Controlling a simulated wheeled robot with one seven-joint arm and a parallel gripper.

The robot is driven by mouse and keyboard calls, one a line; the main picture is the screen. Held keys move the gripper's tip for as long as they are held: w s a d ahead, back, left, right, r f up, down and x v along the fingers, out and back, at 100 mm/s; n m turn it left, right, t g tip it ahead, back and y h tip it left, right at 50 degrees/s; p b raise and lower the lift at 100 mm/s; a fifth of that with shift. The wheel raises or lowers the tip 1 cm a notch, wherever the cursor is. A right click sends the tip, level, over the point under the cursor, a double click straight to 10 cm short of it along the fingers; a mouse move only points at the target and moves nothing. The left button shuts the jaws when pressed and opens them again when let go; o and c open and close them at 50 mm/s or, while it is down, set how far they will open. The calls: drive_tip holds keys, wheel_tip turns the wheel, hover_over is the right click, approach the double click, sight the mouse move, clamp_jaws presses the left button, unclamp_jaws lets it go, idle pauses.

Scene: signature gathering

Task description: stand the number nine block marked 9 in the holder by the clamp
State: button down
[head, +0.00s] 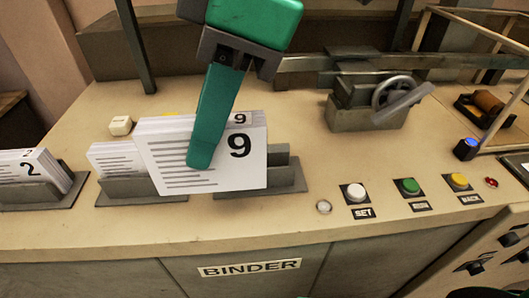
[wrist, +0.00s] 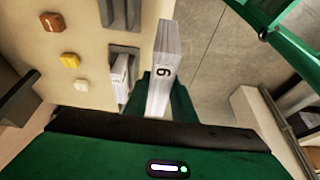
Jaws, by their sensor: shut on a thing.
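The number nine block (head: 253,165) is a thick white stack of sheets with a black 9 and printed lines. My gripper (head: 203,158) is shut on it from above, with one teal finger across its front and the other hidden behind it. In the wrist view my gripper (wrist: 160,98) has the block (wrist: 163,50) upright between its fingers, toward the table's front side. The grey holder (head: 287,180) nearest the clamp (head: 365,108) looks empty behind and right of the block, partly hidden by it. This holder also shows empty in the wrist view (wrist: 122,38).
A middle holder (head: 140,190) carries a white block (head: 112,158), partly covered by the held one. A left holder (head: 40,195) carries a block marked 2 (head: 28,168). Small cubes (head: 120,125) lie behind. Buttons, including a white one (head: 355,192), line the front right.

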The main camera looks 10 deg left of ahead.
drive_tip(key=shift+w, duration=0.35)
drive_tip(key=shift+w+d+f, duration=0.55)
drive_tip(key=shift+w+f, duration=1.3)
drive_tip(key=shift+w+d+f, duration=0.55)
drive_tip(key=shift+w+f, duration=1.25)
drive_tip(key=shift+w, duration=0.05)
drive_tip(key=shift+w+d+f, duration=0.55)
drive_tip(key=shift+w+f, duration=1.3)
drive_tip(key=shift+f, duration=0.2)
drive_tip(key=c, duration=1.5)
unclamp_jaws()
drive_tip(key=shift+d, duration=0.1)
drive_tip(key=shift+r, duration=0.1)
drive_tip(key=shift+w+r, duration=0.1)
drive_tip(key=shift+r, duration=0.15)
drive_tip(key=v, duration=1.1)
drive_tip(key=shift+d+r, duration=0.25)
drive_tip(key=shift+r, duration=0.1)
